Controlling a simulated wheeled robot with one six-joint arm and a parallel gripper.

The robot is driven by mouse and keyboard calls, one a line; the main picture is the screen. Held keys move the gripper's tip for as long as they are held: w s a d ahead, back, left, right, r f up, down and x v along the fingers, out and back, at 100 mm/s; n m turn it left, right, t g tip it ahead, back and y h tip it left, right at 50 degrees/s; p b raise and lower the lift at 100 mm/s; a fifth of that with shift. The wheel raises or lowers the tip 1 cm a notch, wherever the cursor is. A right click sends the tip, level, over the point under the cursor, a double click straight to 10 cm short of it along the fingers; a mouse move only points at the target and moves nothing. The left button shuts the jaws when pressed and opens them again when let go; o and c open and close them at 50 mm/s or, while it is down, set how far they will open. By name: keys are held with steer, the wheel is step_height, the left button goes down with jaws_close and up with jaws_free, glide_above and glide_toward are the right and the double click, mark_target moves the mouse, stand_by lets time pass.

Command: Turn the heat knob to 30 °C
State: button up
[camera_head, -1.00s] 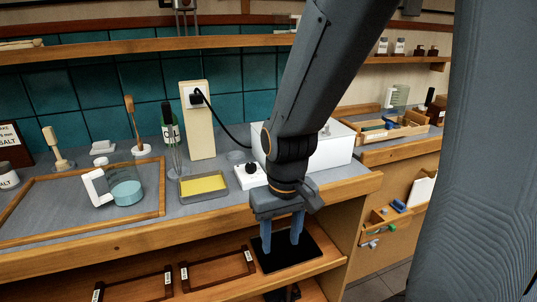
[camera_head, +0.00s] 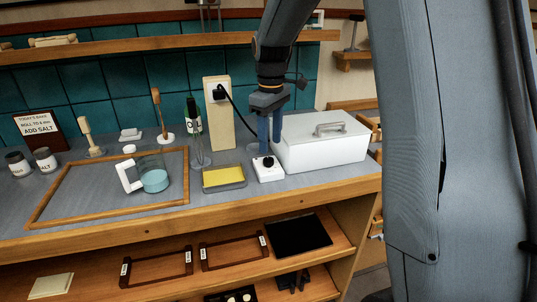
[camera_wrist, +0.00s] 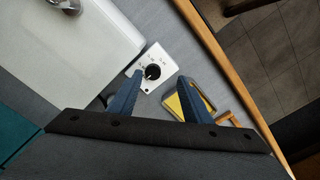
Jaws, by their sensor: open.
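The heat knob is a round black dial (camera_wrist: 153,71) on a small white box (camera_wrist: 163,63). The dial has small marks around it, too small to read. In the head view the white box (camera_head: 268,174) sits on the counter, with the black knob (camera_head: 267,161) on top, partly behind my fingertips. My gripper (camera_head: 269,150) points down above the box, its two blue fingers apart and empty. In the wrist view my gripper (camera_wrist: 160,85) frames the area just beside the knob, and the left finger is close to it. I cannot tell whether it touches.
A large white lidded box (camera_head: 322,145) stands right of the knob box. A tray with a yellow pad (camera_head: 224,177) lies to the left. A wooden post with a plug and black cable (camera_head: 219,110) stands behind.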

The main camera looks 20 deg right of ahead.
mark_target(268, 159)
steer(key=shift+w+r+n, duration=0.15)
steer(key=shift+w+n, duration=0.05)
steer(key=shift+w, duration=0.3)
steer(key=shift+w+r+n, duration=0.15)
steer(key=shift+w+n, duration=0.05)
steer(key=shift+w, duration=0.3)
steer(key=shift+w+f, duration=0.1)
steer(key=shift+f, duration=0.05)
step_height(268, 159, down, 7)
steer(key=shift+f+p, duration=0.15)
steer(key=shift+p, duration=0.95)
steer(key=shift+c, duration=0.6)
steer(key=c, duration=0.9)
